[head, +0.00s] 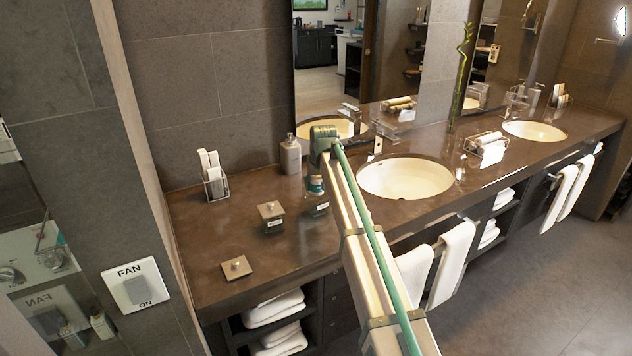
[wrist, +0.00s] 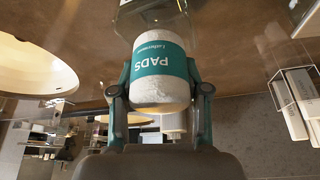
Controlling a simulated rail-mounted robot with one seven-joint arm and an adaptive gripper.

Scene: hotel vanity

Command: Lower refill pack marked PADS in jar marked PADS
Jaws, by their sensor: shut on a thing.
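The refill pack (wrist: 160,65) is a white cylinder with a teal band reading PADS, upside down in the wrist view. My gripper (wrist: 160,74) is shut on it, one finger on each side. A clear glass jar (wrist: 128,22) is just beyond the pack's far end; I cannot tell whether that end is inside the rim. In the head view the jar (head: 318,208) stands on the counter below my gripper, with the pack's teal (head: 315,184) at its top. Its label is too small to read. My arm hides part of the gripper.
A lidded dark jar (head: 272,221) stands left of the open jar. A loose square lid (head: 236,269) lies near the counter's front edge. A soap bottle (head: 290,155) stands behind, a holder (head: 215,185) farther left, and a sink (head: 405,178) to the right.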

